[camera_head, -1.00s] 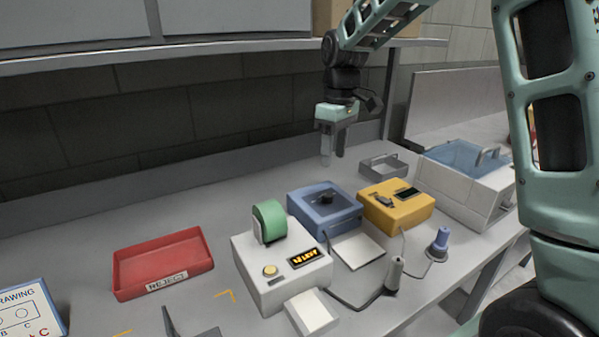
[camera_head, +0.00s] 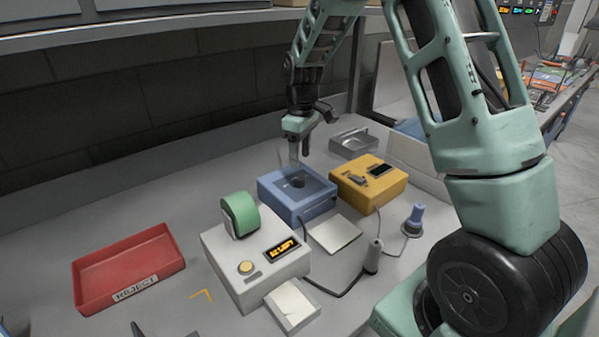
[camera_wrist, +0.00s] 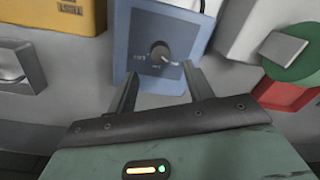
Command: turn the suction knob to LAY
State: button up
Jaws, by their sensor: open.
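The suction knob (camera_head: 298,181) is a dark round knob on top of a blue box (camera_head: 315,208). In the wrist view the knob (camera_wrist: 161,53) has a pale pointer mark at its lower right, with small printed labels around it that are too blurred to read for sure. The blue box (camera_wrist: 140,20) fills the upper middle there. My gripper (camera_head: 293,160) is above the back left part of the box, pointing down. In the wrist view its two fingers (camera_wrist: 160,80) are apart, with nothing between them, and the knob lies just beyond their tips.
A yellow box (camera_head: 362,192) stands right of the blue box. A white dispenser with a green roll (camera_head: 240,213) stands at its front left. A red REJECT tray (camera_head: 128,268) is further left. A metal tray (camera_head: 352,144) sits behind. Cords and a holder (camera_head: 415,220) lie in front.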

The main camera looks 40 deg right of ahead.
aim_at(300, 177)
notch_tip(300, 177, down, 6)
jog(key=shift+s+a+f+p, duration=0.1)
jog(key=shift+f+p, duration=0.15)
jog(key=shift+p, duration=0.05)
jog(key=c, duration=1)
